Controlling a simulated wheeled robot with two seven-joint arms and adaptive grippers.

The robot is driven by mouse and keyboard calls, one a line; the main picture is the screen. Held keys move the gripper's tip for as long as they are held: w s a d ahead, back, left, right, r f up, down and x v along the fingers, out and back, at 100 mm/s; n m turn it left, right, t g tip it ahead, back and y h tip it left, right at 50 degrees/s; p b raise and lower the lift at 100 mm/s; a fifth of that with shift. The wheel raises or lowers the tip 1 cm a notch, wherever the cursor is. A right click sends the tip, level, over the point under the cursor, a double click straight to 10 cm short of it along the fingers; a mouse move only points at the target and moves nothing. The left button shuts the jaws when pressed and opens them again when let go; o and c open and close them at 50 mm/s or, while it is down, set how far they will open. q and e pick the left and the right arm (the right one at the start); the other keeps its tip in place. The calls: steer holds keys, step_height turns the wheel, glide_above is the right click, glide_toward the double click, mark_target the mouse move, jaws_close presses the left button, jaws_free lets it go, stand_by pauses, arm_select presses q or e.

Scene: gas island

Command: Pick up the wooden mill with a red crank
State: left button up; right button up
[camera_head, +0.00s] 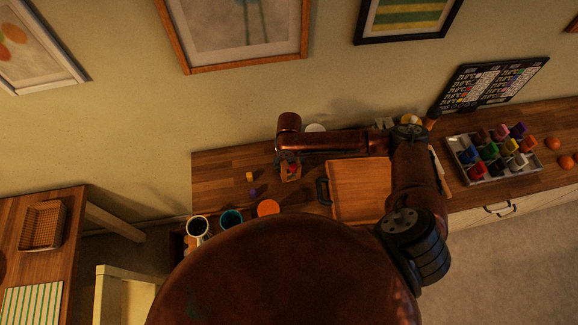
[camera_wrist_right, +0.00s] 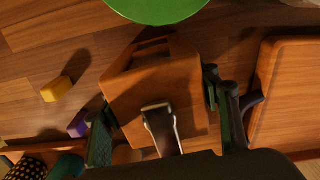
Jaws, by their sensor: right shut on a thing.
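The wooden mill (camera_head: 291,176) is a small brown box on the wooden counter, with a bit of red on it in the head view. My right gripper (camera_head: 288,160) is above it, and its arm hides part of the mill. In the right wrist view the mill (camera_wrist_right: 150,85) fills the space between the two dark fingers of my right gripper (camera_wrist_right: 165,125), one finger at each side. A pale, dark-edged lever stands out from the mill toward the camera. I cannot tell whether the mill touches the counter. My left gripper is not in view.
A wooden board (camera_head: 358,190) with a dark handle lies right of the mill. Yellow (camera_head: 250,176) and purple (camera_head: 253,192) blocks lie left. Mugs (camera_head: 231,218) stand front left. A green disc (camera_wrist_right: 158,6) is near the mill. A tray of coloured items (camera_head: 452,152) stands right.

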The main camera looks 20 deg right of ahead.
steer(key=c, duration=1)
